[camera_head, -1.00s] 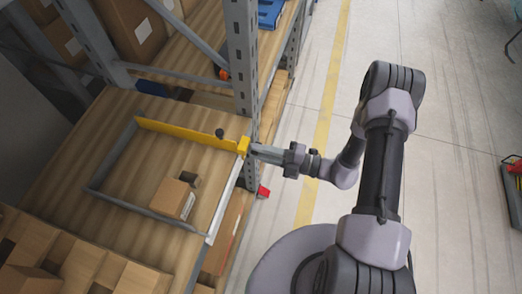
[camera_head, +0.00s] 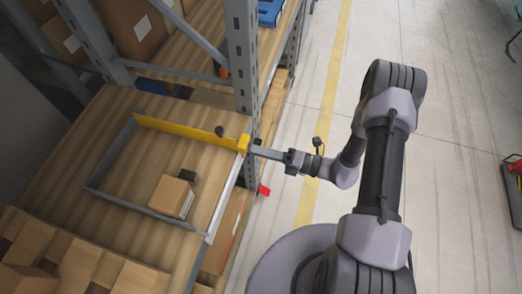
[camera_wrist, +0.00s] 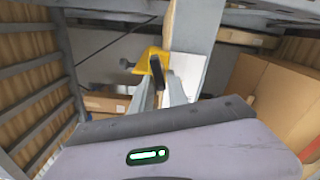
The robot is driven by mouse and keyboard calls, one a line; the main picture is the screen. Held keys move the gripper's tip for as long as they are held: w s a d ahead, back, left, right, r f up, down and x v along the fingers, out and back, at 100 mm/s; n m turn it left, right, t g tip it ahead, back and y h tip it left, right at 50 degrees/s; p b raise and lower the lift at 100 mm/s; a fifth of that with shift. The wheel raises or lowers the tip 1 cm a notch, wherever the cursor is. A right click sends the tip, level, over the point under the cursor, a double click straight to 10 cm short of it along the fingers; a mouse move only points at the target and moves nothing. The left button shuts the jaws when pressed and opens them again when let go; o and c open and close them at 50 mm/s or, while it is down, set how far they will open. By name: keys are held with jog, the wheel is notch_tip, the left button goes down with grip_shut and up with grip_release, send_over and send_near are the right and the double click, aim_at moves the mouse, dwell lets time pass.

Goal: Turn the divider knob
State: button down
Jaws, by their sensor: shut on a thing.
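The yellow divider (camera_head: 180,130) lies across the far side of a grey metal frame on the wooden shelf. Its yellow end block (camera_head: 243,145) is at the shelf's front edge and also shows in the wrist view (camera_wrist: 147,60). A black lever-like knob (camera_wrist: 157,72) sticks out of this block, tilted in the wrist view. My gripper (camera_head: 254,150) reaches the block from the right. In the wrist view my gripper (camera_wrist: 159,82) has its fingers on both sides of the black knob, shut on it. The exact contact is partly hidden.
A second, dark round knob (camera_head: 219,131) stands on the divider. A small cardboard box (camera_head: 172,196) and a dark block lie inside the grey frame (camera_head: 125,203). A rack post (camera_head: 242,60) rises just behind my gripper. The floor aisle at right is open.

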dwell(0.4)
jog(key=c, duration=1.4)
grip_release()
jog(key=shift+c, duration=0.2)
jog(key=p+v, duration=0.2)
jog(key=v, duration=1.5)
jog(key=shift+d, duration=0.2)
jog(key=shift+r, duration=0.1)
